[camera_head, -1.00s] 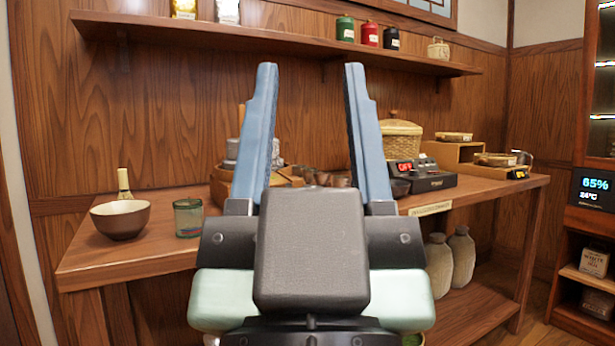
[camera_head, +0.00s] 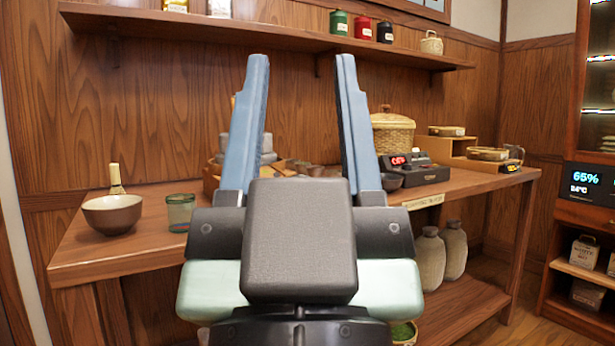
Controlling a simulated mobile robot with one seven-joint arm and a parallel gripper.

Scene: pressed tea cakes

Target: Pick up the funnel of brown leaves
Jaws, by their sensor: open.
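My gripper (camera_head: 301,75) is open, its two blue fingers pointing up and away with an empty gap between them. It stands in front of the wooden table and hides the table's middle. I cannot make out a funnel of brown leaves in this view. Behind the fingers, a wooden tray (camera_head: 211,183) with grey stacked items and several small brown cups (camera_head: 304,168) are partly hidden.
On the wooden table (camera_head: 95,262) stand a brown bowl (camera_head: 112,214), a whisk (camera_head: 116,178), a glass (camera_head: 180,213), a lidded basket (camera_head: 392,132) and a scale (camera_head: 418,174). Jars (camera_head: 430,258) stand on the lower shelf. A wall shelf (camera_head: 270,37) runs above.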

